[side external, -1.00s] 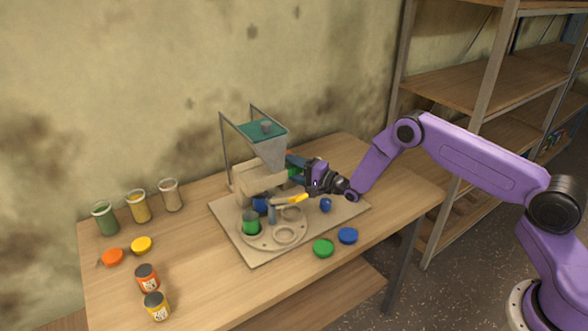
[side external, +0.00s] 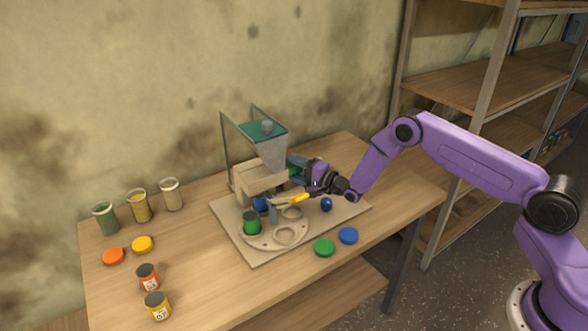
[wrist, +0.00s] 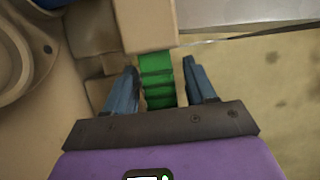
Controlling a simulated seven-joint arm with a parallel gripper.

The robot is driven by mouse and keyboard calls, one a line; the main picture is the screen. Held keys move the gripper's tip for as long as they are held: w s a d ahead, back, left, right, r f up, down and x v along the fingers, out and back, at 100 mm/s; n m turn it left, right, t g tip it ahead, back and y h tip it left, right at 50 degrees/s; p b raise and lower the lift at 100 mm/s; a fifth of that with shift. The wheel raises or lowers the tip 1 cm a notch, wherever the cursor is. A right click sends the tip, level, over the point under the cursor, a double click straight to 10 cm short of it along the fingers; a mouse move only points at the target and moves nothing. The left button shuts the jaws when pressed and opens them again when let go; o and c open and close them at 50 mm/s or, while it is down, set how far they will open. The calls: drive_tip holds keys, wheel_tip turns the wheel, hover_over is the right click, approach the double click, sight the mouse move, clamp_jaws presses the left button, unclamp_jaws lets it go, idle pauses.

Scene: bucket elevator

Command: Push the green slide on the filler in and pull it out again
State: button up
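The filler stands on a tan board, with a grey hopper (side external: 270,152) above a beige block (side external: 258,180). In the wrist view, the green slide (wrist: 156,78) sticks out of a tan block (wrist: 145,22) towards my gripper (wrist: 160,82). My blue fingers stand on both sides of the slide, with narrow strips between them and the green part, so the gripper looks open around it. In the side view, only a small part of the slide (side external: 295,171) shows at my gripper (side external: 298,170). How far the slide reaches inside is hidden.
A round turntable (side external: 262,241) with a green jar (side external: 251,223) stands in front of the filler. A yellow lever (side external: 292,198) lies just below my gripper. Green (side external: 324,247) and blue (side external: 348,235) lids lie at the board's front right. Jars, cans and lids stand at the left.

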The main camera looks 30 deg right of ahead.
drive_tip(key=v, duration=1.7)
drive_tip(key=shift+s, duration=0.2)
idle(1.4)
drive_tip(key=x, duration=1.7)
drive_tip(key=shift+w, duration=0.2)
clamp_jaws()
drive_tip(key=d, duration=0.6)
